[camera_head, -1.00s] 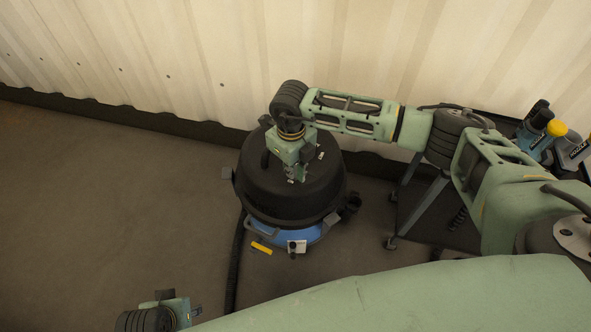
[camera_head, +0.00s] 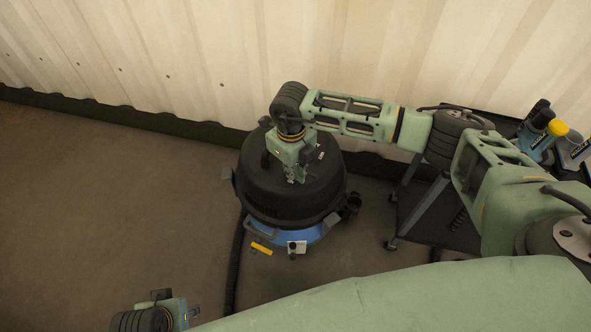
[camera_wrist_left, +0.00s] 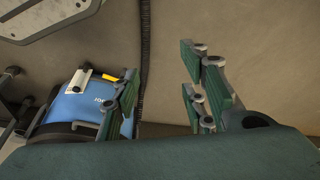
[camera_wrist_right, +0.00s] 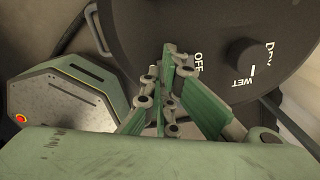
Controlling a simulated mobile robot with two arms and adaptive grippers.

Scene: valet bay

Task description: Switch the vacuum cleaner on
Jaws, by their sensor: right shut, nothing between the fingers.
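The vacuum cleaner (camera_head: 270,203) stands on the floor by the wall, with a black domed lid and a blue drum. Its drum also shows in the left wrist view (camera_wrist_left: 80,103). My right gripper (camera_head: 298,177) points down at the lid top, shut and empty. In the right wrist view its fingertips (camera_wrist_right: 174,52) are close to the OFF label (camera_wrist_right: 198,63); the switch itself is hidden, and I cannot tell whether they touch. A round WET/DRY knob (camera_wrist_right: 245,56) is right of them. My left gripper (camera_wrist_left: 165,85) is open and empty, low at the front left.
A dark hose (camera_head: 236,262) lies on the floor beside the vacuum. A cart (camera_head: 415,212) with several bottles (camera_head: 548,137) stands to the right, behind my right arm. The corrugated wall (camera_head: 190,55) is close behind. The floor at left is clear.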

